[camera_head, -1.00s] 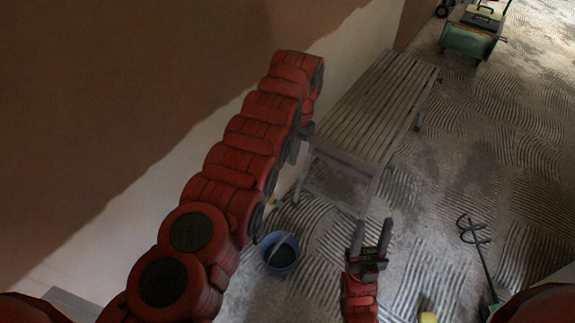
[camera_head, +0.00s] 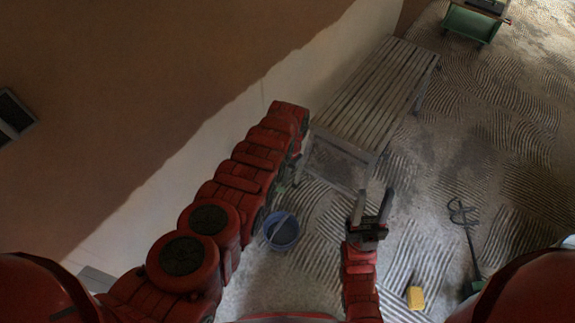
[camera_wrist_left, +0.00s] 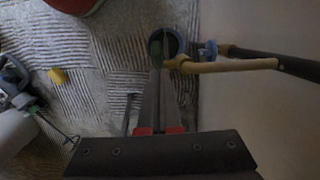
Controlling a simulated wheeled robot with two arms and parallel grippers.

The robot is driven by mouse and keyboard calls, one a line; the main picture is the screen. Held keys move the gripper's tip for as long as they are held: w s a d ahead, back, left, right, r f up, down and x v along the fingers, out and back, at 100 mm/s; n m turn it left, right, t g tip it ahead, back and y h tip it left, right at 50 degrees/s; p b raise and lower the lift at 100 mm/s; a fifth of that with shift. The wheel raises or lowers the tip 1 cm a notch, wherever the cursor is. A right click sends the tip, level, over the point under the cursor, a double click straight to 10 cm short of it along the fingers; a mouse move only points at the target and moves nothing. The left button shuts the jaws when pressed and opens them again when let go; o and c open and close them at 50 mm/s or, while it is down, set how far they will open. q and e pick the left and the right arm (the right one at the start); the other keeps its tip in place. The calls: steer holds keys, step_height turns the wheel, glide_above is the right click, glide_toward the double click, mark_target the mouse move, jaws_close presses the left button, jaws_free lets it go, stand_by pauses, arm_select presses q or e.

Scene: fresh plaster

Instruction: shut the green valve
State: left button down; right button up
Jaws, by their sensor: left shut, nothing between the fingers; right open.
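In the left wrist view a tan pipe (camera_wrist_left: 225,65) runs along the wall from a black section, with a small blue fitting (camera_wrist_left: 208,50) beside it. In the head view a faint green bit (camera_head: 281,188) shows low by the wall, partly behind my left arm. My left gripper (camera_wrist_left: 160,73) is shut and empty, its tips close to the pipe's end; contact cannot be told. My right gripper (camera_head: 375,199) is open and empty over the floor.
A blue bucket (camera_head: 283,232) stands on the floor near the wall. A slatted bench (camera_head: 375,95) stands along the wall. A yellow block (camera_head: 415,298) and a stirring tool (camera_head: 468,240) lie at right. A green cart (camera_head: 475,22) stands far back.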

arm_select(q)
steer(key=shift+s+a, duration=0.1)
steer(key=shift+s, duration=0.05)
stand_by(0.5)
steer(key=shift+s+p, duration=0.1)
steer(key=shift+p, duration=0.85)
steer(key=shift+p, duration=0.3)
steer(key=shift+a+t+p, duration=0.15)
steer(key=shift+t+p, duration=0.15)
steer(key=shift+p, duration=0.2)
steer(key=shift+s, duration=0.1)
